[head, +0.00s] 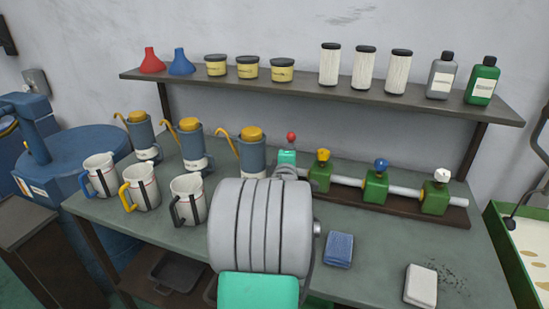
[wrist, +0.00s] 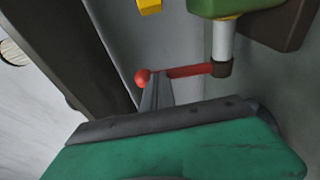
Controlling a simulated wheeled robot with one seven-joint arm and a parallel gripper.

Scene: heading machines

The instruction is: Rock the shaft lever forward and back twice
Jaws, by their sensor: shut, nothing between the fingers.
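The shaft lever (wrist: 190,72) is a thin red arm with a red ball (wrist: 142,77) at its free end. A dark collar (wrist: 222,69) fixes it to the end of the pale shaft (wrist: 223,42). In the head view the red ball (head: 291,136) shows above my gripper (head: 287,159), left of the green bearing blocks (head: 376,188) on the shaft. My gripper (wrist: 155,83) is shut and empty. Its fingertips are close beside the lever, near the ball; I cannot tell whether they touch it. My arm hides part of the lever in the head view.
The blocks carry yellow, blue and white knobs on a dark base (head: 390,207). Oil cans (head: 191,145) and mugs (head: 188,200) stand left on the bench. A blue sponge (head: 339,249) and a white block (head: 420,285) lie right. A shelf (head: 320,92) with bottles runs above.

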